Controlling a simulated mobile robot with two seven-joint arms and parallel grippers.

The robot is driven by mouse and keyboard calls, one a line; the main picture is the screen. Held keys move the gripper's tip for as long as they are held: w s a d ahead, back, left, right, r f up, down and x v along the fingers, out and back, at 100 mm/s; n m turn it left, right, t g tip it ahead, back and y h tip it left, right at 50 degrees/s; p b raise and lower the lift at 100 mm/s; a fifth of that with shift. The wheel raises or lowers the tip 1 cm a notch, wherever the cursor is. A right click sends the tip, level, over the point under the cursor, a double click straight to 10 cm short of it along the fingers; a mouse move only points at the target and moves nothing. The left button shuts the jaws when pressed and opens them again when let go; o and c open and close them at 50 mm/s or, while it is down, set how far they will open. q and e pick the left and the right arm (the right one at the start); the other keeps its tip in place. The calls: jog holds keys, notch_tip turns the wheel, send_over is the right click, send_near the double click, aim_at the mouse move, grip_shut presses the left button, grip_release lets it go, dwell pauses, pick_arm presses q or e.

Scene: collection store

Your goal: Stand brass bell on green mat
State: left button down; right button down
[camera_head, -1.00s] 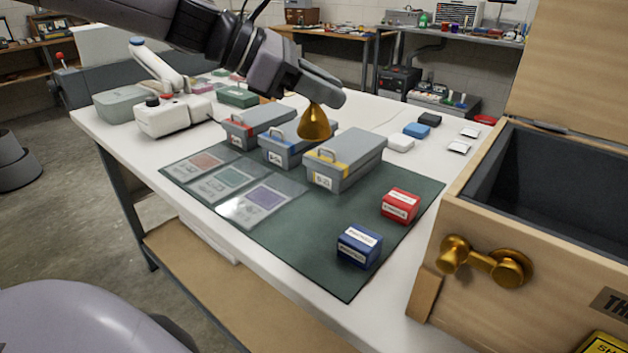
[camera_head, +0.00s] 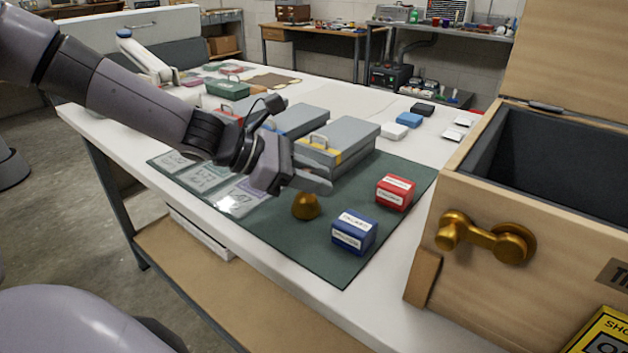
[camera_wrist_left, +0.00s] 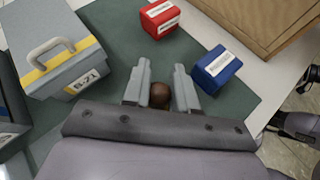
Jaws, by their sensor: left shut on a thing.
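The brass bell (camera_head: 306,207) is at the tips of my left gripper (camera_head: 314,182), over the open part of the green mat (camera_head: 335,266). The bell looks upright, and whether its rim touches the mat or hangs just above it I cannot tell. In the left wrist view, the two fingers of my left gripper (camera_wrist_left: 160,88) are on either side of the bell's round brown handle (camera_wrist_left: 160,96). The fingers hide the bell's upper part in the head view.
A red box (camera_head: 395,192) and a blue box (camera_head: 354,232) stand on the mat right of the bell. A grey case with a yellow band (camera_head: 340,146) stands behind. A wooden crate (camera_head: 540,225) is at the right.

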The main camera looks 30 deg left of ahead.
pick_arm(q)
jog(key=c, duration=0.9)
grip_release()
jog(key=shift+s+a+r, duration=0.4)
jog(key=shift+r, duration=0.05)
jog(key=shift+p+v, duration=1.25)
jog(key=shift+v, duration=4)
jog(key=shift+s+f, duration=0.1)
